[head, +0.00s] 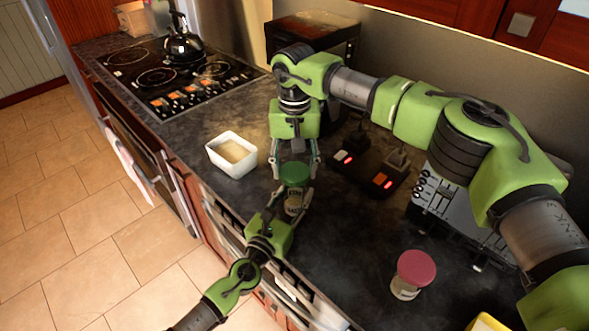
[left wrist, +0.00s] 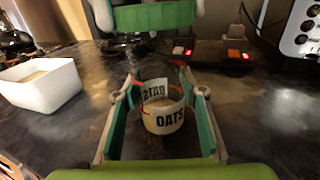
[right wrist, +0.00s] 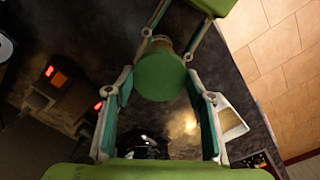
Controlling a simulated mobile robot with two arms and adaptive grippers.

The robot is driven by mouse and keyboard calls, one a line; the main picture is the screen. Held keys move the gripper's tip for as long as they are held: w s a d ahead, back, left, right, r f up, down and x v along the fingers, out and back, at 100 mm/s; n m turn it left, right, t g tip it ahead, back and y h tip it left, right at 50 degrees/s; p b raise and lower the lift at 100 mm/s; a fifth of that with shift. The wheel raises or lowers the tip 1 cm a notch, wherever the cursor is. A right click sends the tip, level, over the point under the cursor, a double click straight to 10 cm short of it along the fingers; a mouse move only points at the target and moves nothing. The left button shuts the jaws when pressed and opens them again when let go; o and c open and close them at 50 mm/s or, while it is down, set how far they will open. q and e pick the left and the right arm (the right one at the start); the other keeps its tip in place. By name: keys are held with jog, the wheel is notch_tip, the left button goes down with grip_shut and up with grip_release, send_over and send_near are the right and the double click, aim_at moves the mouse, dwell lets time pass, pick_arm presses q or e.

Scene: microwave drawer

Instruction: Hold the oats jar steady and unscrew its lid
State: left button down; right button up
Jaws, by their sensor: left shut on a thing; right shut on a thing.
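The oats jar (head: 294,205) stands at the counter's front part, its pale label reading OATS in the left wrist view (left wrist: 164,120). My left gripper (head: 292,197) is shut around its sides. The jar's top looks open in the left wrist view. The green lid (head: 294,172) is apart from the jar, raised above it, with a gap visible in the left wrist view (left wrist: 155,16). My right gripper (head: 295,168) reaches from above and is shut on the lid, which shows as a green disc in the right wrist view (right wrist: 160,75). The lid hides part of the jar there.
A white tub (head: 232,140) with pale contents stands left of the jar. A dark unit with red lights (head: 352,163) and a toaster (head: 450,205) are behind and right. A red-lidded jar (head: 415,270) stands at front right. A stove with a kettle (head: 184,46) is far left.

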aim_at(295, 171)
jog(key=shift+r, duration=1.55)
pick_arm(q)
jog(key=c, duration=1.2)
grip_release()
